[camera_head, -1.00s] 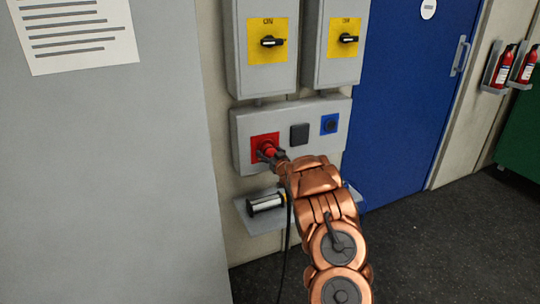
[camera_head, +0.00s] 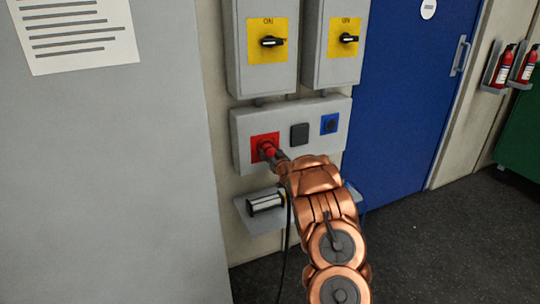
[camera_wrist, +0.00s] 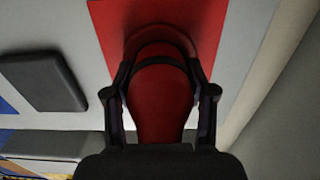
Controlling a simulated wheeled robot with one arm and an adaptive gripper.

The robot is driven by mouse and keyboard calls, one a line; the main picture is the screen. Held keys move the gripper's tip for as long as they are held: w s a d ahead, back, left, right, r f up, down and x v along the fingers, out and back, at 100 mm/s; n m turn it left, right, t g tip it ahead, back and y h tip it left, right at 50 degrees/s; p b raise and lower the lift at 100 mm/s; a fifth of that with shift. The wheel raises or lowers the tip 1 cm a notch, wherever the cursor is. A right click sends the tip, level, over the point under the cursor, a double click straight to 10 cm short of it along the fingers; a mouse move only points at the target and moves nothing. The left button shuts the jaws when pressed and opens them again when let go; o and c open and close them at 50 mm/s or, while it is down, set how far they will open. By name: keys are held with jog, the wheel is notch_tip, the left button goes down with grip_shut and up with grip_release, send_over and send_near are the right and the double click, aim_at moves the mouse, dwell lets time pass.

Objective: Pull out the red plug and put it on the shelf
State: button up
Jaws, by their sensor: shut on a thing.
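The red plug (camera_head: 267,150) sits at the red square socket plate (camera_head: 257,142) on the left of the grey socket panel. In the wrist view the plug (camera_wrist: 160,102) fills the space between my fingers, its far end against the red plate (camera_wrist: 112,30). My gripper (camera_head: 274,156) is shut on the plug, with one finger on each side of it; it also shows in the wrist view (camera_wrist: 160,95). The grey shelf (camera_head: 245,214) is on the wall below the panel. Part of the shelf is hidden behind my arm.
A dark cylinder with a light band (camera_head: 265,204) lies on the shelf's left part. A black square cover (camera_head: 299,134) and a blue socket (camera_head: 329,124) are right of the plug. Two switch boxes with yellow plates (camera_head: 267,40) hang above. A grey cabinet (camera_head: 110,180) stands at left.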

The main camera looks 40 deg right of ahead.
grip_shut()
jog(key=shift+s, duration=0.25)
jog(key=shift+v, duration=2.8)
